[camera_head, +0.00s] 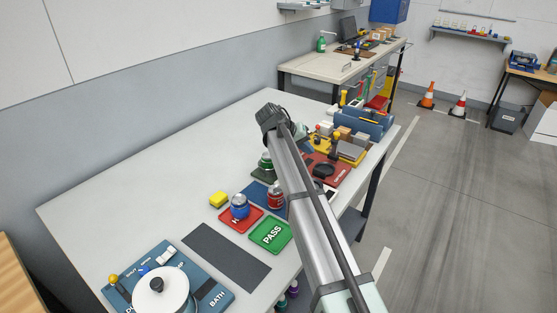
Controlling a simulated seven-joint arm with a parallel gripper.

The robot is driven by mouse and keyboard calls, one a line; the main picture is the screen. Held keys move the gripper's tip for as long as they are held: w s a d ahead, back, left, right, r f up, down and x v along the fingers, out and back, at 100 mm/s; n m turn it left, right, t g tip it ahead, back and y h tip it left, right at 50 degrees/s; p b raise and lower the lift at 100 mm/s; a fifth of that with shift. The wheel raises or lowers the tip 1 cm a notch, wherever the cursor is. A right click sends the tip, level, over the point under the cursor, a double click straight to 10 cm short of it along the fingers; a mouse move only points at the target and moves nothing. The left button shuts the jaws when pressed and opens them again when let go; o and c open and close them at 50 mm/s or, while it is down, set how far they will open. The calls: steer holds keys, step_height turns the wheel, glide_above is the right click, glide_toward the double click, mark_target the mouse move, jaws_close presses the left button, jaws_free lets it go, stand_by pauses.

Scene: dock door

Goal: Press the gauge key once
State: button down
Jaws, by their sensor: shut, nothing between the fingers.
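I cannot make out a gauge key for certain in the head view; the small fixtures on the white bench (150,190) are partly behind my arm. A red plate (341,178) with a black round part (324,170) and small lettering lies just right of my arm, and I cannot tell whether it is the gauge. My arm reaches from the lower right up over the bench to a dark joint near the middle. My gripper's fingers do not show; the arm's links hide that spot.
A blue bath station (213,298) stands nearest. The bench's back left is clear.

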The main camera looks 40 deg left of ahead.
steer(key=s+a+r+m+t+y, duration=0.1)
steer(key=a+r, duration=0.3)
steer(key=a, duration=0.7)
steer(key=shift+s+a+r+y, duration=0.3)
steer(key=shift+s, duration=0.35)
steer(key=shift+f, duration=0.15)
steer(key=shift+f, duration=4.25)
steer(key=shift+f, duration=0.15)
steer(key=shift+f, duration=0.3)
